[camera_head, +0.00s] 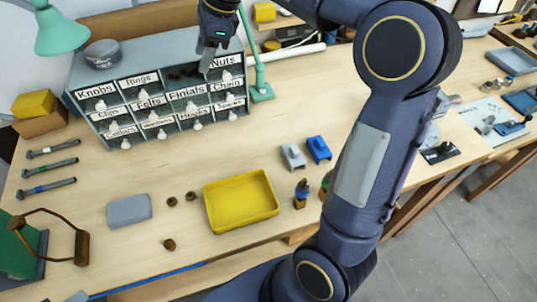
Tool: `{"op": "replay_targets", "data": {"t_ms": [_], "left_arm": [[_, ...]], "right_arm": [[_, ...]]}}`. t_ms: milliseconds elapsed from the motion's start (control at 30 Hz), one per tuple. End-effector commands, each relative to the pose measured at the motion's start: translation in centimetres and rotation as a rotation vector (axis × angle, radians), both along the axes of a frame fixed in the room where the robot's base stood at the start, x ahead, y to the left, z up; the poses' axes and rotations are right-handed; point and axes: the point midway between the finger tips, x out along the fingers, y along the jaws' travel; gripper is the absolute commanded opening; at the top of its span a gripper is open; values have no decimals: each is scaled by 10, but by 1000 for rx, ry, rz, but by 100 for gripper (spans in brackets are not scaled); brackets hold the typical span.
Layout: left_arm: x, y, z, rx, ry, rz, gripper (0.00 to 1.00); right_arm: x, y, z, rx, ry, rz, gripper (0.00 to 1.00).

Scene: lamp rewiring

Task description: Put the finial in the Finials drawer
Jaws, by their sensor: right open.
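The grey drawer cabinet (75,76) stands at the back left of the bench. Its Finials drawer (187,92) looks pulled out, with small dark items showing behind its label. My right gripper (206,70) is open, pointing down just above and right of this drawer, near the Nuts label. I see nothing between its fingers. Small brown pieces lie on the bench: two (171,201) (190,196) left of the yellow tray and one (169,244) nearer the front. I cannot tell whether any is a finial. My left gripper is not in view.
A yellow tray (241,222) sits mid-bench, with a grey block (129,210) to its left. A green lamp (62,32) overhangs the cabinet's left side, and a green stand (260,90) is close to its right. Open wood lies between cabinet and tray.

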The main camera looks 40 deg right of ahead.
Motion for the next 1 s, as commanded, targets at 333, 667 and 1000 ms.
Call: {"op": "replay_targets", "data": {"t_ms": [333,667,1000], "left_arm": [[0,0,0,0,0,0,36],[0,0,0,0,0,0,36],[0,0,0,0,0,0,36]], "right_arm": [[-148,-14,-35,-260,-369,745,43],[-255,8,-114,-553,-641,1347,43],[-278,17,-140,-640,-701,1508,43]]}}
